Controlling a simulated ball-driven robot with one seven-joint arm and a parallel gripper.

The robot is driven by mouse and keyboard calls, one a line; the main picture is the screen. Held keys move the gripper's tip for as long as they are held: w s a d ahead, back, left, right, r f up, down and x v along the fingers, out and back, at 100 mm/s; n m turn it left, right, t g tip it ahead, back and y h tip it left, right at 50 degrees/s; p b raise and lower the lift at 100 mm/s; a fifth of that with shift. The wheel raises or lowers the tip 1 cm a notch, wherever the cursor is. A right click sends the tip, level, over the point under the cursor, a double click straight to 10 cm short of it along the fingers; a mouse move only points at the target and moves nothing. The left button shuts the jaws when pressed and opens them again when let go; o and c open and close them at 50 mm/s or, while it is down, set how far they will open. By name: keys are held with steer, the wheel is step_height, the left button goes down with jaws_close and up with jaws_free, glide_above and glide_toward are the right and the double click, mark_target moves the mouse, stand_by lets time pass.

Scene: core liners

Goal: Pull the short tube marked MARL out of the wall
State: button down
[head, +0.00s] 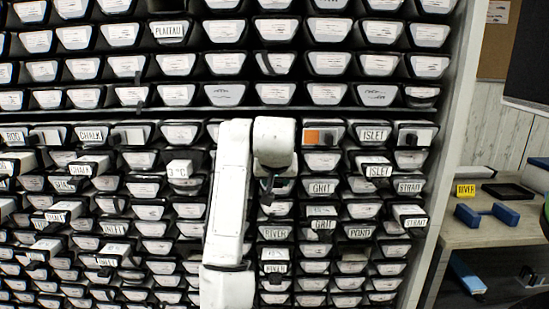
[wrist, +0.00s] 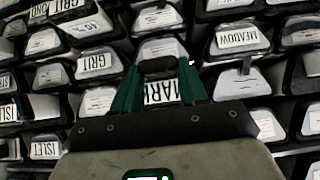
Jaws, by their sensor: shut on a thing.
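The short tube marked MARL (wrist: 160,92) is in the middle of the wrist view, its white label showing between the fingers and partly covered by them. My gripper (wrist: 158,68) has green fingers, one on each side of the tube's end, and is shut on it. A dark tab or handle lies between the fingertips. I cannot tell how far the tube stands out of the wall. In the head view my white arm reaches up in front of the wall and hides the MARL label.
Tube ends marked GRIT (wrist: 98,64) and MEADOW (wrist: 237,37) sit close on either side. In the head view several tubes, such as CHALK (head: 92,134), stick out of the wall.

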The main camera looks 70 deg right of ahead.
steer(key=shift+r, duration=0.15)
steer(key=shift+s+a, duration=0.25)
steer(key=shift+a, duration=0.4)
steer(key=s+a+p, duration=0.1)
steer(key=s+a, duration=0.1)
steer(key=a, duration=0.4)
steer(key=s+a+p, duration=0.1)
steer(key=s+a, duration=0.2)
steer(key=a, duration=0.4)
steer(key=shift+s, duration=0.25)
stand_by(0.5)
steer(key=c, duration=0.5)
jaws_free()
steer(key=shift+f, duration=0.2)
steer(key=p+v, duration=0.2)
steer(key=v, duration=0.9)
steer(key=shift+w+p, duration=0.1)
steer(key=shift+p, duration=0.25)
